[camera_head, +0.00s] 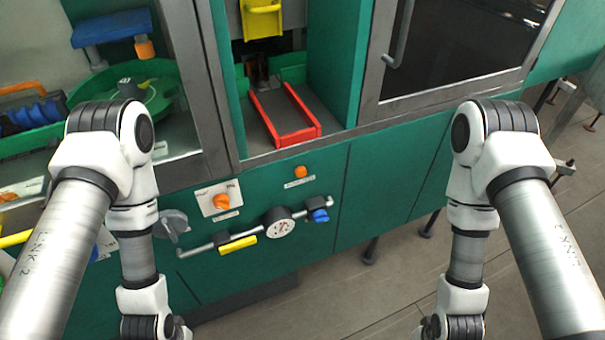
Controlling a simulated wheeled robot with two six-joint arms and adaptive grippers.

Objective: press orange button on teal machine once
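The teal machine (378,175) fills the middle of the view. A small round orange button (300,171) sits on its front panel below the open bay, with a pale label under it. To its left, a larger orange knob (221,202) sits on a white plate. My two arms come in at the left and right and bend downward. Both grippers are out of the picture below the bottom edge, so their state is hidden. No part of my arms covers the orange button.
A pipe with a round gauge (279,228), a yellow handle (237,244) and a blue valve (320,215) juts out below the button. A red-edged chute (283,118) lies in the bay above. A grey-framed dark door (450,45) is at the upper right.

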